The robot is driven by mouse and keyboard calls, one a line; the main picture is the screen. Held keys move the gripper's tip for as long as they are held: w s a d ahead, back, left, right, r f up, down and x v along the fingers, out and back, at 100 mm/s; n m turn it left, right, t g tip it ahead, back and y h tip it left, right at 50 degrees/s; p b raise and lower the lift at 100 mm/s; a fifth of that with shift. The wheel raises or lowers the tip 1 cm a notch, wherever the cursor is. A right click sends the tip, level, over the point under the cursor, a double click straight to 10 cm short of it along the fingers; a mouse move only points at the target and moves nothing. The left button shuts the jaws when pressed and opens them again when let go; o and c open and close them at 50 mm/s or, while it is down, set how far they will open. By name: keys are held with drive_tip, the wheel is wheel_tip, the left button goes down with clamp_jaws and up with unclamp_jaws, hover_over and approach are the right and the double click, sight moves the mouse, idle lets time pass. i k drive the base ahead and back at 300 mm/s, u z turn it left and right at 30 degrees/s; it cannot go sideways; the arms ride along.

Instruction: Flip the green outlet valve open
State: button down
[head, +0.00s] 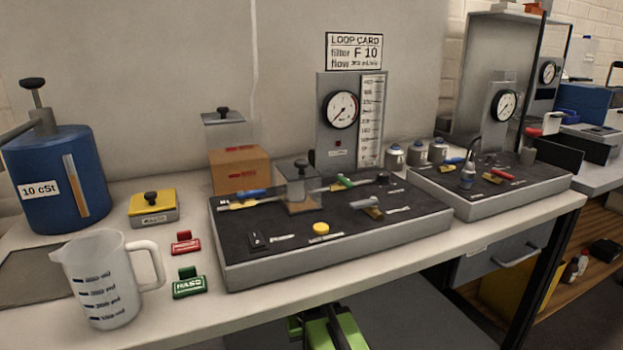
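The green outlet valve handle (345,181) is small and sits near the back of the dark-topped test panel (335,256), below the gauge column. It lies close to a thin, tan line that runs along the panel's back. It is too small to tell whether it lies along or across this line. A green and black part of my own arm shows at the bottom edge, in front of the bench and below the panel. My gripper's fingertips are not seen, and nothing of mine touches the valve.
A clear box (297,188) stands on the panel left of the valve, and a grey lever (364,203) lies in front of it. The gauge column (325,142) rises behind. A jug (103,279) and green PASS tag (189,284) stand left.

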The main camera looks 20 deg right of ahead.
sight(348, 184)
drive_tip(key=u, duration=0.95)
drive_tip(key=k, duration=0.45)
drive_tip(key=u, duration=1.1)
drive_tip(key=k, duration=0.75)
drive_tip(key=z, duration=0.25)
drive_tip(key=i, duration=0.75)
drive_tip(key=u, duration=0.1)
